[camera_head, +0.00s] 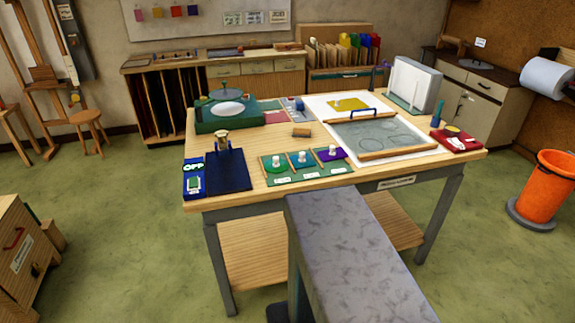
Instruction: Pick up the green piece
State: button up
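A tray (285,177) with three coloured pieces lies at the front middle of the wooden workbench, white labels along its front. The green piece (270,167) looks to be the leftmost one, flat with a white knob on top. A teal piece (300,164) lies in the middle and a purple piece (339,155) at the right, each with a white knob. My gripper is not in view, so I cannot see whether it is open or shut.
Left of the tray are a dark blue pad (228,178) with an upright brass-topped item and an OFF-marked switch box (193,182). Behind stands a green machine (212,119). A framed glass panel (375,135) lies to the right. A small wooden block (301,131) is behind the tray.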

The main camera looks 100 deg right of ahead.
aim_at(275, 165)
jog(key=z, duration=4.6)
jog(key=i, duration=0.1)
jog(key=u, duration=3.5)
jog(key=i, duration=0.6)
jog(key=z, duration=0.25)
jog(key=k, duration=0.6)
jog(key=u, duration=0.35)
